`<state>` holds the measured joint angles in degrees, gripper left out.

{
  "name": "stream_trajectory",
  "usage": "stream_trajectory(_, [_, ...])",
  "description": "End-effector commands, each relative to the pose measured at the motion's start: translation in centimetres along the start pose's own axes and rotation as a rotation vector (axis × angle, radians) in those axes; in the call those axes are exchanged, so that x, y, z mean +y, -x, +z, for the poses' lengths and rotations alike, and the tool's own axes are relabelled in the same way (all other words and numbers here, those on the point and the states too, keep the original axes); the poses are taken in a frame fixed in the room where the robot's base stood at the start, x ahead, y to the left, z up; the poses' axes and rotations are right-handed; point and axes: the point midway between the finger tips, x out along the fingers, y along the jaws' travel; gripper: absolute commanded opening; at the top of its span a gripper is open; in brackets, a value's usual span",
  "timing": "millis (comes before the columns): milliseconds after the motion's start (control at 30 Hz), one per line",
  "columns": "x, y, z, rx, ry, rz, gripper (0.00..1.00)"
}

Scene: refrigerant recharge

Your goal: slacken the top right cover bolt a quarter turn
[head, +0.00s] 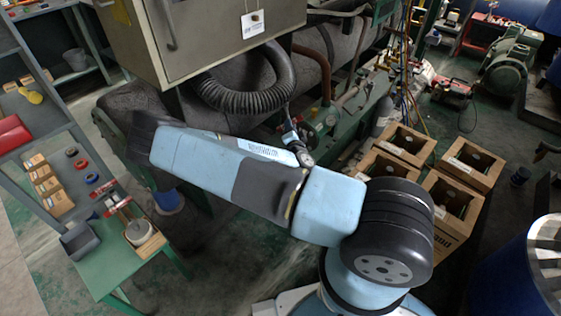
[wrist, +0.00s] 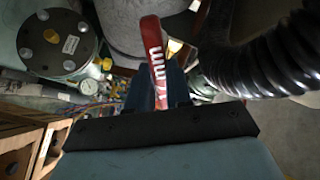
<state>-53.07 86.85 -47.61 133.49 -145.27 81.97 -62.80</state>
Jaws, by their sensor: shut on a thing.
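In the wrist view my gripper (wrist: 170,88) is shut on a red spanner (wrist: 152,45) marked in white with what looks like "17 mm". The spanner stands out beyond the fingers, tilted slightly left. A dark round cover (wrist: 57,42) with several pale bolt heads and a small white label lies at the upper left, apart from the spanner. I cannot tell whether it is the task's cover or which bolt is top right. In the head view my own arm crosses the middle, and I cannot clearly make out the gripper or the spanner.
A thick black ribbed hose (wrist: 265,60) runs close on the right of the spanner; it also shows in the head view (head: 250,95) below a grey cabinet (head: 215,35). A gauge (wrist: 68,66) sits by the cover. Wooden crates (head: 405,145) stand at the right, a green bench (head: 110,265) at lower left.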

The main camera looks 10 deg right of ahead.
Motion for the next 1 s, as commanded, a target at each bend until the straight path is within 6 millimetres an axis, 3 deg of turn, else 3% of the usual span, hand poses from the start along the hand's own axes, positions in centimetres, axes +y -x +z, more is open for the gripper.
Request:
stream_trajectory(133, [1.0,-1.6,0.8,0.156,-0.108,0.083,0.0])
stream_trajectory(300, [3.5,-2.1,2.2,0.346,-0.21,0.161,0.0])
stream_trajectory(700, [9.8,-0.9,7.5,0.654,-0.371,0.237,0.0])
stream_trajectory(1000, [12.9,0.1,11.2,0.764,-0.433,0.243,0.0])
